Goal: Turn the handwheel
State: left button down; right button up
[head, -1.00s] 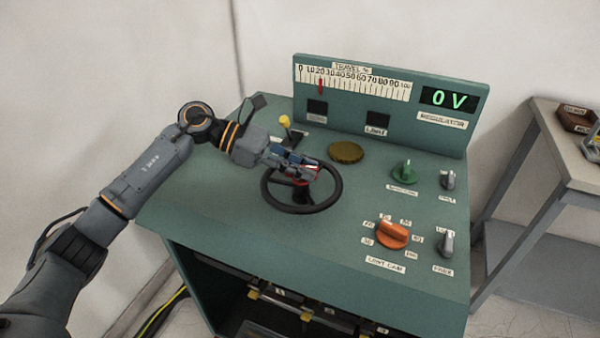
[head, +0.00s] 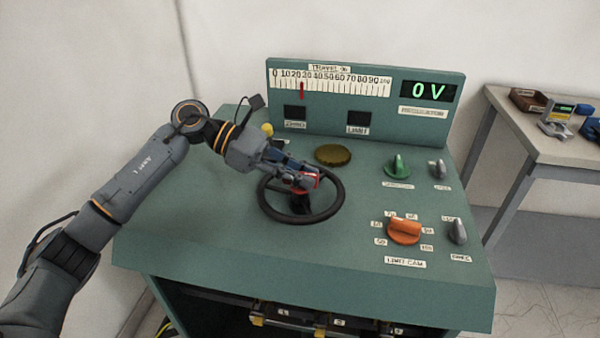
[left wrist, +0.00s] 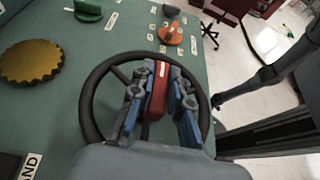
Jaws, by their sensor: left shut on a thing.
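The handwheel (head: 268,208) is a black ring with spokes, lying on the green sloping desk top. It also shows in the left wrist view (left wrist: 88,120). My left gripper (head: 312,180) reaches over the wheel from the left. In the left wrist view my left gripper (left wrist: 157,100) has one finger on each side of a red bar (left wrist: 157,88) inside the ring and is shut on it. The fingers hide part of the wheel. On the travel scale (head: 335,82) the red pointer (head: 302,91) stands between 20 and 30.
A brass toothed disc (head: 333,155) lies behind the wheel. Green (head: 398,166), orange (head: 404,231) and grey (head: 457,231) knobs stand to its right. A side table (head: 530,145) holds small items. In the left wrist view a dark arm, probably my right, ends beside the desk (left wrist: 217,101).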

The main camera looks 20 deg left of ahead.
pick_arm(q)
jog(key=c, duration=1.3)
grip_release()
jog(key=v, duration=1.2)
jog(key=shift+a, duration=0.1)
